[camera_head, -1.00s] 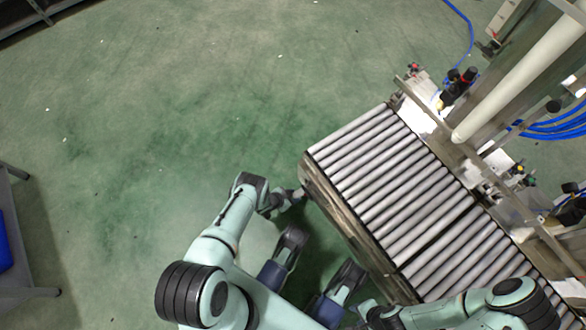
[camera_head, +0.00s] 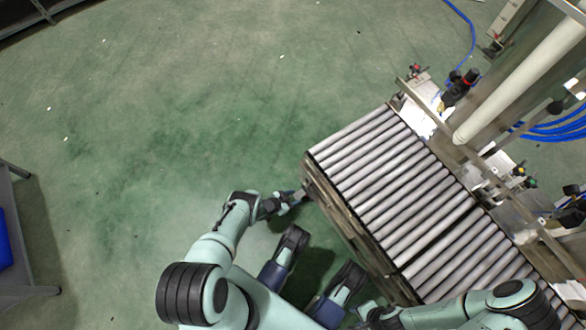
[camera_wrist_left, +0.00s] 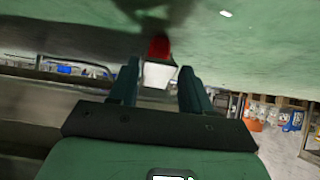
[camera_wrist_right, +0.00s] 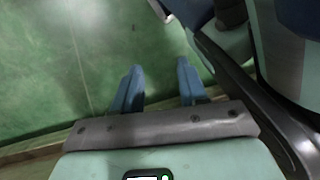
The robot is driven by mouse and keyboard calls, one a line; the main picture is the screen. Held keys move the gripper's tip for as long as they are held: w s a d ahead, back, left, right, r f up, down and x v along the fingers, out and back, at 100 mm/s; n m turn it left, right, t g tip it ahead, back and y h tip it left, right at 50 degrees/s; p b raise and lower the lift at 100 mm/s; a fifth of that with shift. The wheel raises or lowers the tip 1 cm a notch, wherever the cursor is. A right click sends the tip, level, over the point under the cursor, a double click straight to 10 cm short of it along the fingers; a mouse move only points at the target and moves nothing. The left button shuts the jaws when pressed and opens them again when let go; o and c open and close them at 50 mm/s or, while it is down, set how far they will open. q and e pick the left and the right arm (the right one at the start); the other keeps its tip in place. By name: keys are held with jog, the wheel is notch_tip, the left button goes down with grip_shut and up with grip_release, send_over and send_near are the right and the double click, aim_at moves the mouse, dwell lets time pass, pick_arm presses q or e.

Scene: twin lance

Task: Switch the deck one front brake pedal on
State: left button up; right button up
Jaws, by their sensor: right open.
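A pale grey block with a red part (camera_wrist_left: 159,47), which may be the brake pedal, shows between the fingertips of my left gripper (camera_wrist_left: 158,84) in the left wrist view. The fingers stand apart on either side of it, and I cannot tell whether they touch it. In the head view my left gripper (camera_head: 300,195) is at the near left corner of the roller conveyor (camera_head: 390,185); the pedal is not distinguishable there. My right gripper (camera_wrist_right: 160,75) is open and empty over green floor in the right wrist view.
The conveyor frame with rollers fills the right of the head view. A machine post (camera_head: 525,75) and blue hoses (camera_head: 550,128) stand beyond it. A grey rack (camera_head: 25,240) is at the left edge. The green floor between is clear.

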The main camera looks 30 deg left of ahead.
pick_arm(q)
jog(key=shift+o, duration=0.9)
jog(key=p+v, duration=0.6)
jog(key=v, duration=0.7)
jog(key=shift+r+p, duration=0.15)
jog(key=shift+p, duration=0.2)
pick_arm(e)
jog(key=w+a+r+t, duration=0.1)
jog(key=w+r+t, duration=0.3)
jog(key=w+r, duration=0.5)
jog(key=w, duration=0.3)
jog(key=shift+w+a+r+n+t, duration=0.2)
jog(key=shift+a+n+t, duration=0.1)
jog(key=shift+a+n, duration=0.1)
pick_arm(q)
jog(key=shift+s+a, duration=0.1)
